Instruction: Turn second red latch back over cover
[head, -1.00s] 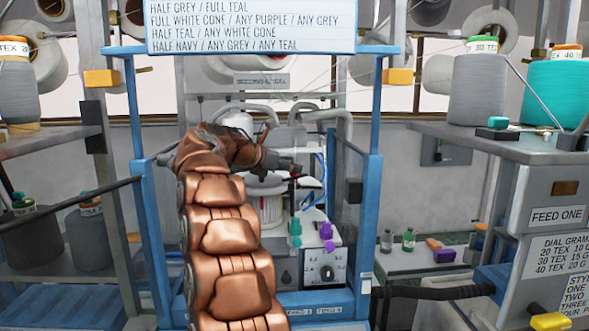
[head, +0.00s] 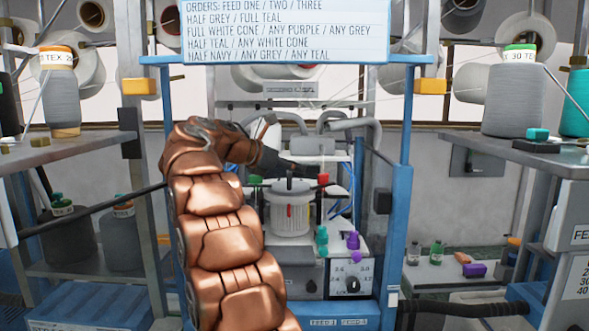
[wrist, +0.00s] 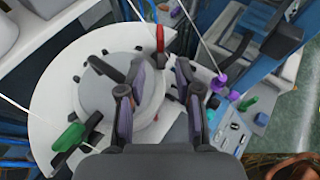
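A red latch (head: 323,180) stands at the right rim of the pale round machine top in the head view. In the wrist view the red latch (wrist: 159,38) is at the far edge of the white plate, beyond my fingertips. I see only one red latch clearly. The round grey cover (wrist: 120,88) lies under my fingers, with a dark bar across it. A green latch (head: 255,180) is on the left side; it also shows in the wrist view (wrist: 68,137). My gripper (wrist: 156,88) is open and empty above the cover, apart from the red latch.
Blue posts (head: 397,200) flank the machine. Teal (head: 321,240) and purple (head: 353,240) knobs sit on its front right. Thin yarn lines cross the wrist view near my fingers. Shelves with yarn cones (head: 514,98) stand on both sides.

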